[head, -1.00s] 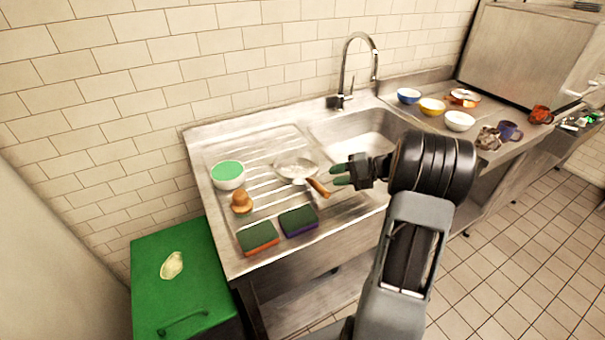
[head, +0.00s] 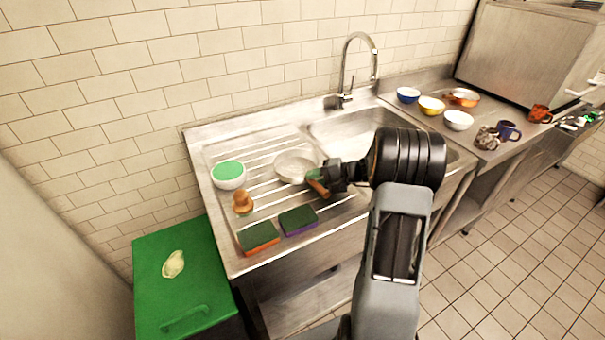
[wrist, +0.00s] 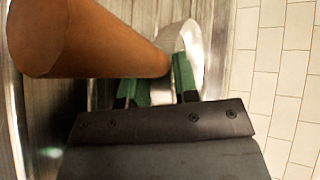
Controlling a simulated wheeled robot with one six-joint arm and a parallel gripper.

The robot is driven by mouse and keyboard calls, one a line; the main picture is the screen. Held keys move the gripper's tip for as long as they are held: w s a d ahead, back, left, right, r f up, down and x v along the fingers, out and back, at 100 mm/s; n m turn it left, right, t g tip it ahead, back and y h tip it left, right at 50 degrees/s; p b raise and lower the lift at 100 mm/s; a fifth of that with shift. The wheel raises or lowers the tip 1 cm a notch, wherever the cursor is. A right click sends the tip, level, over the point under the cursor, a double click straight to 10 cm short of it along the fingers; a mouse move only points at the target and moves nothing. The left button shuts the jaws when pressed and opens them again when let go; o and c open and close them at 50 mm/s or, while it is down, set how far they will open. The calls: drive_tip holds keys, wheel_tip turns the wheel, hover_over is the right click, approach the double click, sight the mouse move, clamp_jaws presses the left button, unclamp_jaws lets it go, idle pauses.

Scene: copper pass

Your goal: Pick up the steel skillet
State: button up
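The steel skillet (head: 292,166) lies on the ribbed drainboard, its round pan to the left and its brown handle (head: 319,187) pointing toward the front right. My gripper (head: 315,174) is at the handle, near where it meets the pan. In the wrist view the handle (wrist: 95,45) looms large across the upper left and covers part of one green finger. The green fingers (wrist: 160,85) stand apart, and the pale pan rim (wrist: 192,45) shows behind them. I cannot tell whether a finger touches the handle.
On the drainboard are a white bowl with green inside (head: 228,174), a brown wooden-looking object (head: 242,203) and two sponges (head: 259,237) (head: 298,220). The faucet (head: 345,75) rises behind the sink. Bowls, a copper pan (head: 463,97) and mugs stand on the right counter.

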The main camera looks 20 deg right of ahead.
drive_tip(key=shift+c, duration=0.4)
clamp_jaws()
drive_tip(key=shift+r, duration=0.1)
